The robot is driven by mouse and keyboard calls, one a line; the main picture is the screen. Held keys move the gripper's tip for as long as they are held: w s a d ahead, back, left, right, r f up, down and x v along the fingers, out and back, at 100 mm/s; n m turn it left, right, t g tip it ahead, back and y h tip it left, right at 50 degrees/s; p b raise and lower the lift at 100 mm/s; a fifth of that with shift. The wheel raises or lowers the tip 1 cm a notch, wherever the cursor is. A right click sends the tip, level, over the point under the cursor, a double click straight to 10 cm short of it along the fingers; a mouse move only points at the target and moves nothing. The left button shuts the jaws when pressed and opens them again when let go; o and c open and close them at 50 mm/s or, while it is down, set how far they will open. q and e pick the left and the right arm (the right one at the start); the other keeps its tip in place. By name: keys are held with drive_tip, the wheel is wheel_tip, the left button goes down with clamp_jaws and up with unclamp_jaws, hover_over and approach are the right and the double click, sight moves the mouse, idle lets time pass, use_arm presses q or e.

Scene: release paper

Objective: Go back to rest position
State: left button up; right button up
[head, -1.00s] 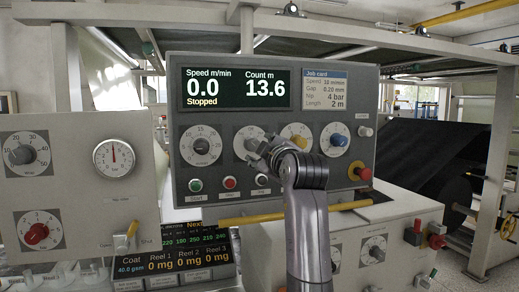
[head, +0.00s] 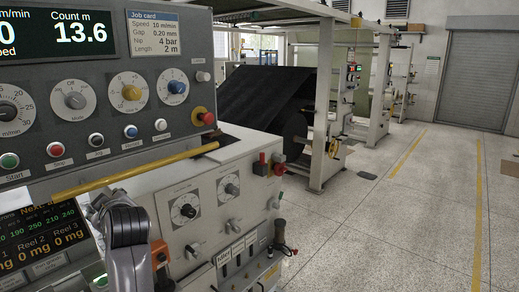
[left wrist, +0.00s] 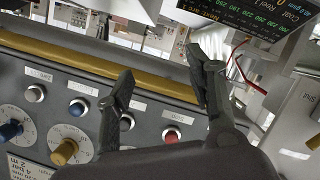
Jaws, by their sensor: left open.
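My left arm (head: 128,235) shows at the lower left of the head view, below the yellow bar (head: 130,174) of the control panel (head: 60,112). Its gripper is mostly hidden behind its own wrist there. In the left wrist view my left gripper (left wrist: 160,75) is open, with both dark fingers apart and nothing between them. The panel appears upside down in that view, with the yellow bar (left wrist: 90,62) behind the fingers. My right gripper is in neither view.
The panel carries knobs, a red stop button (head: 55,149) and a red-topped emergency knob (head: 206,118). A lower cabinet (head: 210,215) with dials juts out to the right. The speckled floor (head: 400,225) at right is clear.

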use_arm(q)
drive_tip(key=s+d+f+m+g+h, duration=0.1)
drive_tip(key=s+d+f+m+h, duration=0.15)
drive_tip(key=s+f, duration=0.4)
drive_tip(key=s+d+f+m+g+h, duration=0.15)
drive_tip(key=s+f+m, duration=0.25)
drive_tip(key=f, duration=0.6)
drive_tip(key=s+d+f+m+h, duration=0.25)
drive_tip(key=s+f, duration=0.25)
drive_tip(key=f, duration=0.3)
drive_tip(key=s+d+f+m+g+h, duration=0.2)
drive_tip(key=s+d+f+m, duration=0.25)
drive_tip(key=s, duration=0.65)
drive_tip(key=s+d+f+m+g+h, duration=0.25)
drive_tip(key=s+d+f, duration=0.25)
drive_tip(key=s, duration=0.5)
wheel_tip(320, 180, down, 28)
drive_tip(key=s+g+b, duration=0.2)
drive_tip(key=s+a+f+m+g+y+b, duration=0.1)
drive_tip(key=s+a+f+b, duration=0.1)
drive_tip(key=s+f, duration=1.5)
drive_tip(key=shift+a+f, duration=0.25)
drive_tip(key=shift+f, duration=0.55)
